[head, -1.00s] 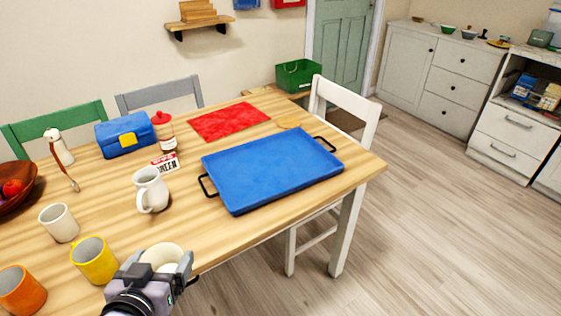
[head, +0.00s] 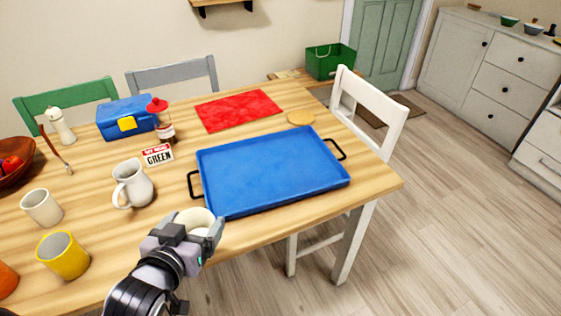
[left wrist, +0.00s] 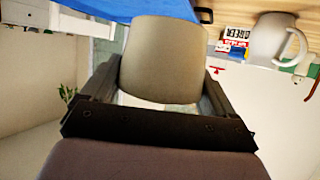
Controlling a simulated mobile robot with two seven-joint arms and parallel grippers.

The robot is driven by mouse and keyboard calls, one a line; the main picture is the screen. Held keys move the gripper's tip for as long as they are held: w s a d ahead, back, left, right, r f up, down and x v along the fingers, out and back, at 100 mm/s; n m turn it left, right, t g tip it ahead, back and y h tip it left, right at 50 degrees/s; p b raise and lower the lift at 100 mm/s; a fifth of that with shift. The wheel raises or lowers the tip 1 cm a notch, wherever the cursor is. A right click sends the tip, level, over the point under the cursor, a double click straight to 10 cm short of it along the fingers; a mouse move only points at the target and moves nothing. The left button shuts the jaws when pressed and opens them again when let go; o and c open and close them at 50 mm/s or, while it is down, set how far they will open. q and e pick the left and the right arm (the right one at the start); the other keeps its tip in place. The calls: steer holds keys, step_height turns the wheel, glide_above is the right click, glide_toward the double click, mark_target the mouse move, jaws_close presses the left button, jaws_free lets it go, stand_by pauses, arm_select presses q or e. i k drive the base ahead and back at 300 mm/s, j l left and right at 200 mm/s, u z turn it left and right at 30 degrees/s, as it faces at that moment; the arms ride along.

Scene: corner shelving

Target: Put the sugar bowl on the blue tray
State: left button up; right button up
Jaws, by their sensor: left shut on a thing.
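The sugar bowl, a plain cream-coloured round vessel (head: 194,219), is held in my left gripper (head: 198,232) at the near left corner of the blue tray. In the left wrist view the bowl (left wrist: 162,60) fills the space between the two fingers, and the gripper (left wrist: 160,95) is shut on it. The blue tray (head: 272,172) lies flat and empty on the table, with black handles at its left and right ends. Its blue edge (left wrist: 140,8) also shows in the left wrist view. My right gripper is out of view.
A white pitcher (head: 134,186) stands left of the tray, near a small sign (head: 157,155) and a red-capped bottle (head: 161,124). A white mug (head: 41,208) and a yellow mug (head: 64,256) stand at the left. A red mat (head: 238,110) lies behind the tray.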

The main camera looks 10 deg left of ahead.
mark_target(265, 160)
steer(key=i+l, duration=0.85)
steer(key=i+u, duration=0.05)
